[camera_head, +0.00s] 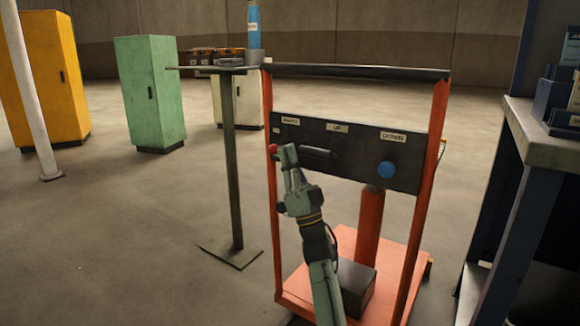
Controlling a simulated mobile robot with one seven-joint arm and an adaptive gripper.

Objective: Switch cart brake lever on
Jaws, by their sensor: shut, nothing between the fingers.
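The orange-framed cart (436,150) stands in the middle right, with a dark control panel (355,150) across its uprights. The panel has a label that seems to read brake (290,121) at left, then UP and DOWN labels. A small red knob (273,149), apparently the tip of the brake lever, shows below the brake label near the left upright. My gripper (287,152) is shut with its fingertips just right of the red knob, in front of the panel. Whether it touches the knob I cannot tell. The rest of the lever is hidden behind my gripper.
A blue knob (386,169) sits under the DOWN label, and a dark bar (318,154) under UP. A thin post stand (232,160) with a blue bottle (254,27) is close at left. A workbench (545,150) stands at right. Open floor lies left.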

